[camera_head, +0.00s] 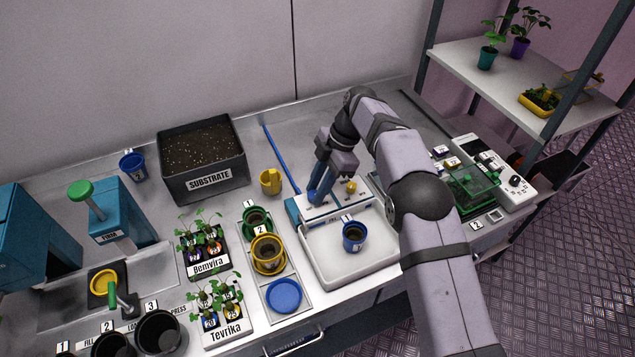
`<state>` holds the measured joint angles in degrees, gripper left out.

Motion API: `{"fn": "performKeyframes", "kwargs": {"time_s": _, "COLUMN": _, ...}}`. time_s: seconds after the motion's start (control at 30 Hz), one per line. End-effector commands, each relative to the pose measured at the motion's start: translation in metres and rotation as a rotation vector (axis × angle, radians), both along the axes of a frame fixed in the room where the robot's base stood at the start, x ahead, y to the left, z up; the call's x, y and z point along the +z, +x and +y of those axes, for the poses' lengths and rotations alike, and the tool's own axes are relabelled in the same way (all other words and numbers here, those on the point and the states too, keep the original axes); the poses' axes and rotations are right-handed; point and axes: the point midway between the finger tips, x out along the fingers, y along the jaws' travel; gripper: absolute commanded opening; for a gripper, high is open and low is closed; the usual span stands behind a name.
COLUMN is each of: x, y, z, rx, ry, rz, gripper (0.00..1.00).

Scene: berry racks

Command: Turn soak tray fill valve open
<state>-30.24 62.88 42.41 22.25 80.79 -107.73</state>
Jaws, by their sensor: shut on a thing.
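The white soak tray (318,262) stands on the bench right of centre, with a raised ledge along its back. A blue pot (354,237) with dark soil stands inside it. My gripper (318,196) points down at the left part of this ledge, its blue fingers shut on the fill valve. The fingers hide most of the valve, so its turn angle cannot be read. A small yellow part (350,186) shows just right of the fingers, at the back of the tray.
A blue-handled tool (281,160) lies close left of my gripper. A yellow mug (270,181), a substrate box (203,196) and a numbered pot rack (300,307) stand left. A green tray (472,188) and white device (512,184) are right of my arm.

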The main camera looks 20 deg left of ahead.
Motion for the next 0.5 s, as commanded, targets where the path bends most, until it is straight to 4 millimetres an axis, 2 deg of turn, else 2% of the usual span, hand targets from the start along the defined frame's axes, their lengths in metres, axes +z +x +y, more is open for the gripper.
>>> {"fn": "performKeyframes", "kwargs": {"time_s": 0.5, "x": 0.0005, "y": 0.001, "z": 0.0005, "rx": 0.049, "ry": 0.001, "rz": -0.003, "gripper": 0.03}}
